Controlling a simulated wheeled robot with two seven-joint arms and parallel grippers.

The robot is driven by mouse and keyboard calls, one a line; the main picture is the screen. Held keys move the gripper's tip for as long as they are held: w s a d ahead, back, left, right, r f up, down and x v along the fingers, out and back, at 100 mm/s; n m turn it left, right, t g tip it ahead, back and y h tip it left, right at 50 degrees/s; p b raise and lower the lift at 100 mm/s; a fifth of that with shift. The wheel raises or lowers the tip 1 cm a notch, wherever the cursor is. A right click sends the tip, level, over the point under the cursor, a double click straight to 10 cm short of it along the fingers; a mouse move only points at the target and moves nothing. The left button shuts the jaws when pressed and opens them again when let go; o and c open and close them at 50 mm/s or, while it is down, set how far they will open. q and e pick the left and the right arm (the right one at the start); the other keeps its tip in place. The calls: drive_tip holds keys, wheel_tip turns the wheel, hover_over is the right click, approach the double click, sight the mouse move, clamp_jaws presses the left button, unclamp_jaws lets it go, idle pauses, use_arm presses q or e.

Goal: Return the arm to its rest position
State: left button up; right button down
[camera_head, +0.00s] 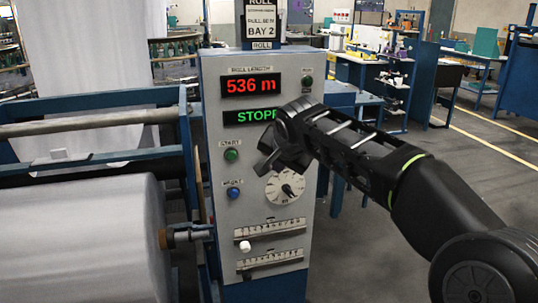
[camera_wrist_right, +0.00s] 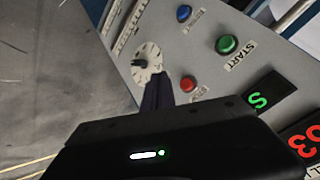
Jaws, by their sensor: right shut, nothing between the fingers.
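My right arm (camera_head: 430,195) reaches in from the right across the front of the grey control panel (camera_head: 215,120). My right gripper (camera_head: 266,163) is shut and empty, in front of the panel between the green start button (camera_head: 231,155) and the round dial (camera_head: 285,187). In the right wrist view the shut fingers (camera_wrist_right: 158,90) show beside the dial (camera_wrist_right: 147,62) and a red button (camera_wrist_right: 188,84). The gripper hides that red button in the head view. I cannot tell whether the fingertips touch the panel. My left gripper is not in view.
The panel's displays read "536 m" (camera_head: 252,85) in red and green letters starting "STOP" (camera_head: 245,117), partly covered by my gripper. A blue button (camera_head: 233,192) and two slider scales (camera_head: 270,231) sit lower. A large white roll (camera_head: 85,240) is at left; open floor lies right.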

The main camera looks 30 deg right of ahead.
idle(0.7)
drive_tip(key=w+a+f+n+t+y, duration=0.1)
drive_tip(key=w+a+f+n+y, duration=0.1)
drive_tip(key=w+a+f+n, duration=0.35)
drive_tip(key=w+a+f+n+t+y, duration=0.1)
drive_tip(key=w+a+f+n+y, duration=0.1)
drive_tip(key=a+f, duration=0.5)
drive_tip(key=s+a+f+n+g+y, duration=0.15)
drive_tip(key=a+f, duration=0.25)
drive_tip(key=f, duration=0.6)
drive_tip(key=s+a+f+y, duration=0.1)
drive_tip(key=s+a+f, duration=0.3)
drive_tip(key=f, duration=0.5)
drive_tip(key=s+a+f+n+g+p, duration=0.1)
drive_tip(key=s+a+f+g, duration=0.1)
drive_tip(key=s+a+f, duration=0.35)
drive_tip(key=s+a+f+g, duration=0.1)
drive_tip(key=s+a+f, duration=0.2)
drive_tip(key=s+f, duration=0.45)
drive_tip(key=s+a+f+g, duration=0.2)
drive_tip(key=s+f, duration=0.3)
drive_tip(key=s, duration=0.3)
drive_tip(key=s+a+f+g+y, duration=0.1)
drive_tip(key=s+a+f+g, duration=0.1)
drive_tip(key=s+a+f, duration=0.2)
drive_tip(key=s, duration=0.3)
drive_tip(key=shift+s+f+n+g+p, duration=0.3)
drive_tip(key=shift+s+f+g, duration=0.05)
drive_tip(key=shift+s, duration=0.05)
